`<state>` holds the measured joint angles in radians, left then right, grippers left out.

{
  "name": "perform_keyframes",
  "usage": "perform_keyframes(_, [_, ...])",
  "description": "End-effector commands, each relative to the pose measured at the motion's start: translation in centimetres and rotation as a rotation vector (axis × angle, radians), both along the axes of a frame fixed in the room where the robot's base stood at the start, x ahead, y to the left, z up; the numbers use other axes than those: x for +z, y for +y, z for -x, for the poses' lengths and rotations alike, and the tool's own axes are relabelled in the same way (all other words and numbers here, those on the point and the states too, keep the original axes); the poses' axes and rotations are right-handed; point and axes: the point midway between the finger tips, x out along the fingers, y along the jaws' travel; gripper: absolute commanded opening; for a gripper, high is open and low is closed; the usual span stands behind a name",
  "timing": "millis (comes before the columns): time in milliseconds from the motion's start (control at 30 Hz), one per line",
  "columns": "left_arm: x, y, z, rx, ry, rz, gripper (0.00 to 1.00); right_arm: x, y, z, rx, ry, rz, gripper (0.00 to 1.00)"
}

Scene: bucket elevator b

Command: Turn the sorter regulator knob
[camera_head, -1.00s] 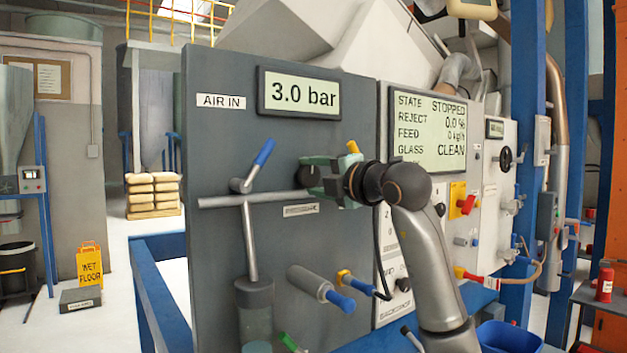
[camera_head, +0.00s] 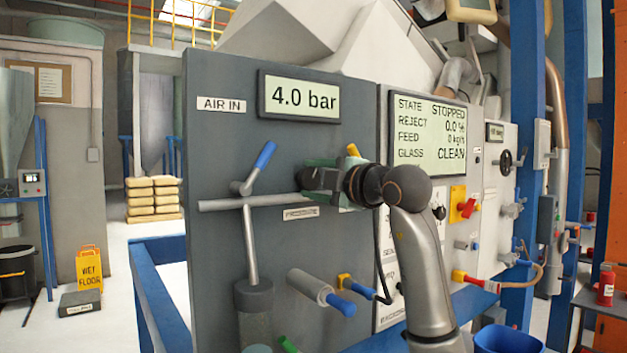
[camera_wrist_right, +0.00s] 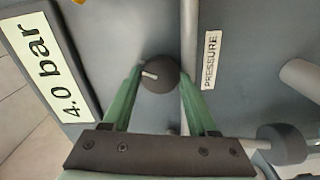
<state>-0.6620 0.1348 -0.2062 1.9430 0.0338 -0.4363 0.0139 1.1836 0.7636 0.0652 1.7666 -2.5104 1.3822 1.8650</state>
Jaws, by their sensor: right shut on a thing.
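The sorter regulator knob is a round black knob with a pale pointer mark, and it shows in the right wrist view (camera_wrist_right: 160,75) between the two green fingers. In the head view the knob (camera_head: 308,177) is partly covered by the gripper, on the grey panel above the PRESSURE label (camera_head: 300,213). My right gripper (camera_head: 318,178) is shut on the knob, with a finger on each side; it also shows in the right wrist view (camera_wrist_right: 160,82). The pressure display (camera_head: 299,97) reads 4.0 bar. My left gripper is not in view.
A blue-handled lever (camera_head: 262,160) stands left of the knob on a horizontal pipe. A blue-tipped cylinder (camera_head: 318,289) sticks out below. A status screen (camera_head: 430,132) reads STOPPED. A blue frame rail (camera_head: 157,300) runs at the lower left.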

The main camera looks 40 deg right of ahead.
Motion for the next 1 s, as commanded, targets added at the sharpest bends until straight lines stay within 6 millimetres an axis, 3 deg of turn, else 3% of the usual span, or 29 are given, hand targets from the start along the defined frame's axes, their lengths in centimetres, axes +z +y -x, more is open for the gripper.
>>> perform_keyframes(200, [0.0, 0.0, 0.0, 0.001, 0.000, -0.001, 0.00, 0.0, -0.1, 0.0, -0.002, -0.001, 0.001, 0.03])
perform_keyframes(233, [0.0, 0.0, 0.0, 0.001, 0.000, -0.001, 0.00, 0.0, -0.1, 0.0, -0.002, -0.001, 0.001, 0.62])
perform_keyframes(433, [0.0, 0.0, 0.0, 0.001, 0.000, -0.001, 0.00, 0.0, -0.1, 0.0, -0.001, -0.001, 0.001, 0.85])
perform_keyframes(767, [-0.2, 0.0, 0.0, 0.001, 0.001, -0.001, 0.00, 0.0, 0.0, 0.3, 0.000, -0.001, 0.002, 0.88])
perform_keyframes(1000, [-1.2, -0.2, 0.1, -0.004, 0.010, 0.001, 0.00, -0.1, 0.4, 4.0, -0.002, -0.004, 0.005, 0.88])
